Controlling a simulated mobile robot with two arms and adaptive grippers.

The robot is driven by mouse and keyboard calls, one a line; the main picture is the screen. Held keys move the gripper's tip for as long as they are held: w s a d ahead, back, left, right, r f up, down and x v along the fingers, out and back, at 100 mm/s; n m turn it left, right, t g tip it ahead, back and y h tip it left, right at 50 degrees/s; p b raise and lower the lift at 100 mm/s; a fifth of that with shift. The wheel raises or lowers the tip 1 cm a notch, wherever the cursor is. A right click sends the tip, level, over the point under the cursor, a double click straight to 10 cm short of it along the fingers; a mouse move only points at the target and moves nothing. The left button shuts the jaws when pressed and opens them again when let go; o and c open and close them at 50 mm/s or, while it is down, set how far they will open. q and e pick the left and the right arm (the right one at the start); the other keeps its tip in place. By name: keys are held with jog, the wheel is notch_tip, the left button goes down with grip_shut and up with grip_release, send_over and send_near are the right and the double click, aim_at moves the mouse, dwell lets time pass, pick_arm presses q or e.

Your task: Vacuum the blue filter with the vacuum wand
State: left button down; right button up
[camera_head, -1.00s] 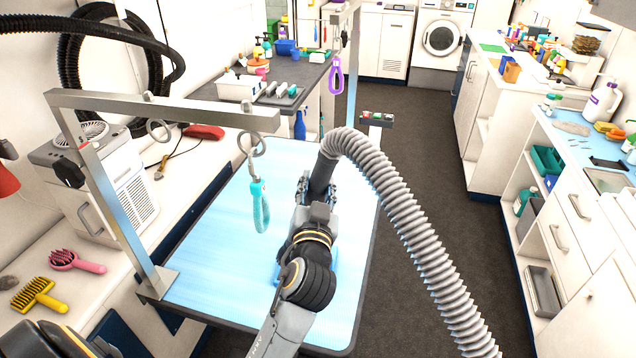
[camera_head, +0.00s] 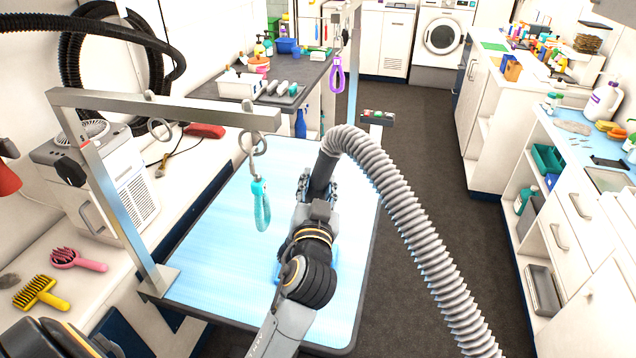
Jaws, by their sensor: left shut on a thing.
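My left gripper (camera_head: 319,190) is over the light blue grooming table top (camera_head: 215,265), shut on the vacuum wand (camera_head: 322,173). The wand is a dark tube. A grey ribbed hose (camera_head: 400,215) joins its top, arches over and runs down to the bottom right. The wand's lower end is hidden behind my gripper and arm. A stronger blue edge, perhaps the blue filter (camera_head: 335,254), shows beside my forearm on the table; most of it is hidden. I cannot tell whether the wand touches it. My right gripper is not in view.
A metal grooming arm (camera_head: 165,108) spans the table's left side, with a teal loop (camera_head: 261,207) hanging left of my gripper. A white dryer (camera_head: 120,185) and brushes (camera_head: 78,260) sit on the left counter. The floor (camera_head: 425,160) to the right is clear.

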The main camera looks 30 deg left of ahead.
aim_at(317, 168)
pick_arm(q)
notch_tip(317, 168, up, 5)
jog(key=p, duration=0.4)
jog(key=shift+f, duration=0.1)
dwell(0.9)
